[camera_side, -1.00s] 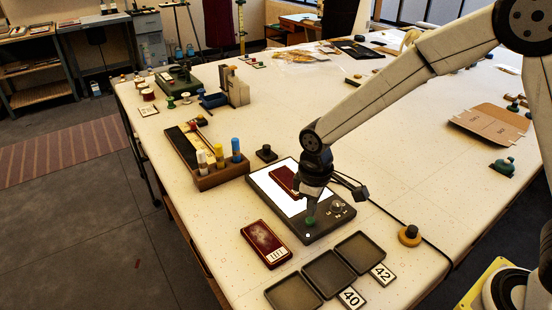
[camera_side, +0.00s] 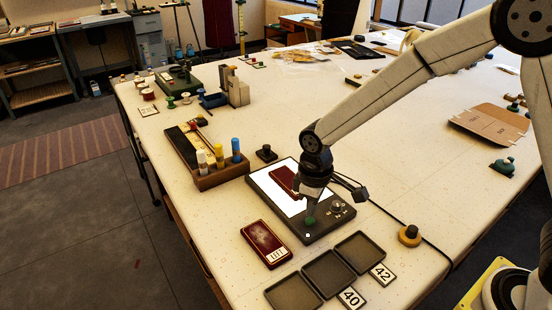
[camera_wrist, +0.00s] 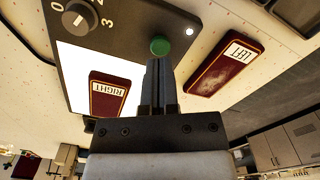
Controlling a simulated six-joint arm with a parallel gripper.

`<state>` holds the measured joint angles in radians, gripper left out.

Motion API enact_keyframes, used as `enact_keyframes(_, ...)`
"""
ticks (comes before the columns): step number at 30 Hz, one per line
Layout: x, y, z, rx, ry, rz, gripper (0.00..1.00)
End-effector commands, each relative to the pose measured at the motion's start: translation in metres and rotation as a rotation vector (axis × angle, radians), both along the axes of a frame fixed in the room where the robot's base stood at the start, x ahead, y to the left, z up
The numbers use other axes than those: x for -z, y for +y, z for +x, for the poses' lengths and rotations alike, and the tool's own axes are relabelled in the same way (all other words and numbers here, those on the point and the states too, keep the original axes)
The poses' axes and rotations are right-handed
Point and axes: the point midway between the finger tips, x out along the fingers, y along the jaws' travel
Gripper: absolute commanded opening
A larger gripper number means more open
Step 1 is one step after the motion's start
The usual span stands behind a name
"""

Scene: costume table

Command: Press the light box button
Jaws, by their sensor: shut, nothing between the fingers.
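The light box (camera_side: 258,181) lies on the table with its white panel lit. A dark red case (camera_side: 283,180) rests on the panel; it shows as the one labelled RIGHT in the wrist view (camera_wrist: 108,98). The green button (camera_side: 310,220) is on the box's dark frame; it also shows in the wrist view (camera_wrist: 160,45). My gripper (camera_side: 309,214) points down at the button with its fingers shut and empty. In the wrist view the fingertips (camera_wrist: 160,62) are right at the button's edge; I cannot tell whether they touch it.
A second red case (camera_side: 265,243), labelled LEFT in the wrist view (camera_wrist: 225,68), lies beside the box. Dark trays (camera_side: 327,272) with cards 40 and 42 are in front. A dial (camera_wrist: 79,17) sits on the frame. A wooden rack with bottles (camera_side: 222,178) stands behind left.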

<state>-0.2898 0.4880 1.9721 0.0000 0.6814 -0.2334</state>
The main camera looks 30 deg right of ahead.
Motion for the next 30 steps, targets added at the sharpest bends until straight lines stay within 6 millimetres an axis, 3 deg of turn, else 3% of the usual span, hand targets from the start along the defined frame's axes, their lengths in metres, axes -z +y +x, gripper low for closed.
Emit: enact_keyframes(30, 0.018, 0.000, 0.000, 0.000, 0.001, 0.000, 0.00)
